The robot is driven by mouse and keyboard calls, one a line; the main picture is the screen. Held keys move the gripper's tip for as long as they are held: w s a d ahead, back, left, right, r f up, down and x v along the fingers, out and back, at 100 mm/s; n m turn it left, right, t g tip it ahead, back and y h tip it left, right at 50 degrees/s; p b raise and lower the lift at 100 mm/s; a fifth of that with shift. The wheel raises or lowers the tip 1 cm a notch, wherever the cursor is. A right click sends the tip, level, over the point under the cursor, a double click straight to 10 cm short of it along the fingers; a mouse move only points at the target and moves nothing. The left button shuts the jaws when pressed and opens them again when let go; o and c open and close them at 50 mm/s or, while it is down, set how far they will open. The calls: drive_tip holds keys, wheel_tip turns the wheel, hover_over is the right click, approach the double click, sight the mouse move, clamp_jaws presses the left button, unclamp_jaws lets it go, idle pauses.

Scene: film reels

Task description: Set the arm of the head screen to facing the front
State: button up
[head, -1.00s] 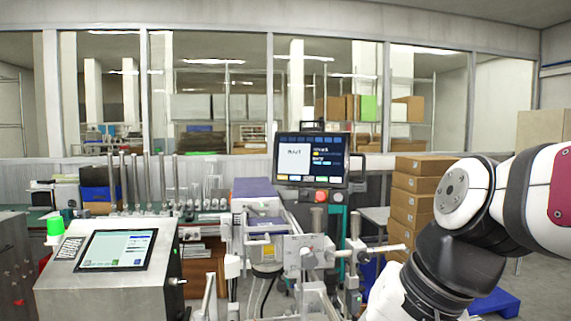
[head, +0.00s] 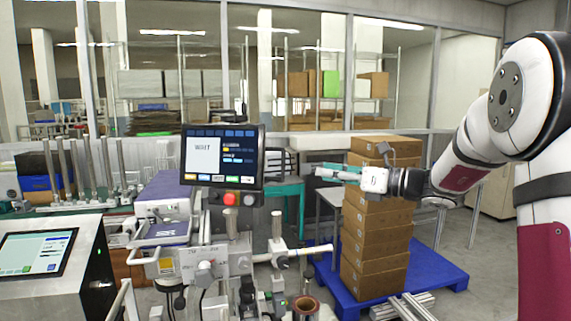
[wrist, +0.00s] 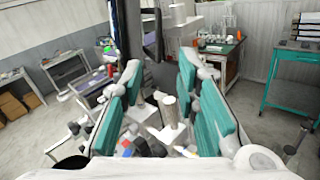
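The head screen (head: 222,157) is a dark monitor with a white panel reading "WAIT", red and grey buttons below it, and its display turned toward my head camera. It stands above the machine on a support mostly hidden behind it. My gripper (head: 322,173) is to the right of the screen, apart from it in the head view, with its fingers pointing left. In the wrist view my gripper (wrist: 160,75) has its two teal-padded fingers spread, with nothing held between them. A dark upright slab (wrist: 128,28), likely the screen seen nearly edge-on, stands ahead at the top.
Stacked cardboard boxes (head: 376,255) stand on a blue pallet (head: 440,272) below my gripper. A metal console with a tablet-like display (head: 36,252) is at the lower left. Machine rods and clamps (head: 292,252) stick out below the screen. A teal cart (wrist: 292,85) shows in the wrist view.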

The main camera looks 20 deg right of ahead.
sight(283, 174)
drive_tip(key=p+x, duration=0.1)
drive_tip(key=x, duration=1.2)
drive_tip(key=shift+w+a, duration=0.15)
drive_tip(key=shift+a, duration=0.1)
clamp_jaws()
